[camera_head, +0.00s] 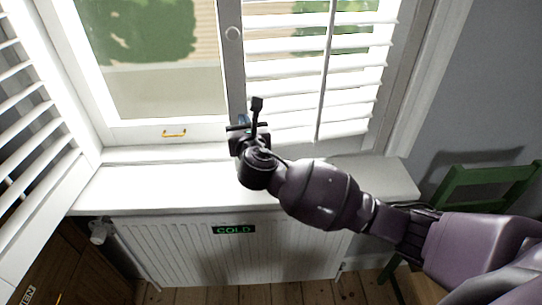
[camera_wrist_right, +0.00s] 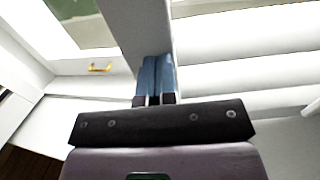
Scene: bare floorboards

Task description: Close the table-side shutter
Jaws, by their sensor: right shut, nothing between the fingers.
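A white slatted shutter (camera_head: 350,73) on the right lies across the right half of the window, its slats tilted with light between them. Another slatted shutter (camera_head: 22,150) stands swung open at the left edge, and the left half of the window is uncovered. Which one is table-side I cannot tell for sure. My right gripper (camera_head: 243,123) is shut and empty, over the sill at the lower free edge of the right shutter. In the right wrist view its blue fingertips (camera_wrist_right: 156,75) are together in front of that edge; whether they touch it I cannot tell. My left gripper is out of view.
The white sill (camera_head: 150,190) runs under the window, above a white radiator (camera_head: 180,250) with a COLD sign (camera_head: 233,230). A brass window handle (camera_head: 174,133) is on the left pane. A green chair (camera_head: 480,180) stands right. Brown wooden furniture (camera_head: 75,270) is lower left.

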